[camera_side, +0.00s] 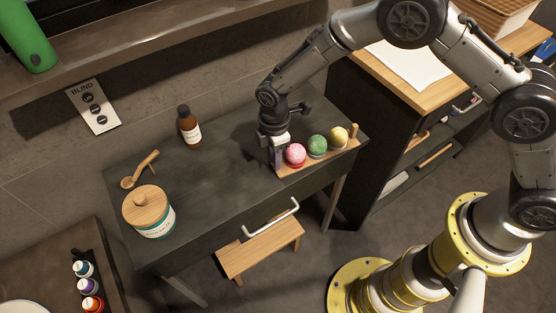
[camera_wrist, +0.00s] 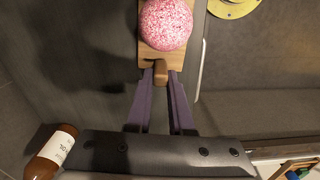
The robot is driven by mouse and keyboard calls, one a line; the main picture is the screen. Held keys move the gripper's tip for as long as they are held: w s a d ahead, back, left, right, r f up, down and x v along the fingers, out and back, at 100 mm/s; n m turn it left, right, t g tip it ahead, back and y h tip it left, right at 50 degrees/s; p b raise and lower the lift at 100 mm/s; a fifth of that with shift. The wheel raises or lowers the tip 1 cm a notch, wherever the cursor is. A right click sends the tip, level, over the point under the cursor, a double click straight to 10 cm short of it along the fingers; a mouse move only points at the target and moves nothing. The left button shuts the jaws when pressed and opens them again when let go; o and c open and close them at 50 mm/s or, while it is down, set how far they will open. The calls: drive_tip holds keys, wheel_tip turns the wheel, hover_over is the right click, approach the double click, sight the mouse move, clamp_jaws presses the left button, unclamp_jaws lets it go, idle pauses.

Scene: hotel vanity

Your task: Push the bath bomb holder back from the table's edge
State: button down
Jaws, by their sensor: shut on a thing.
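The bath bomb holder (camera_side: 320,161) is a narrow wooden board with a peg at each end, lying along the front right edge of the dark table. It carries a pink (camera_side: 295,154), a green (camera_side: 317,146) and a yellow (camera_side: 338,137) bath bomb in a row. My gripper (camera_side: 277,156) is at its left end, pointing down. In the wrist view, my gripper (camera_wrist: 161,84) is shut on the holder's near peg (camera_wrist: 161,73), with the pink bath bomb (camera_wrist: 166,22) just beyond. The other two bath bombs are out of that view.
A white drawer handle (camera_side: 271,218) sticks out in front. The middle of the tabletop is clear.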

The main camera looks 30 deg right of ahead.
drive_tip(key=shift+w+a, duration=0.2)
drive_tip(key=shift+w, duration=7.6)
drive_tip(key=c, duration=0.7)
unclamp_jaws()
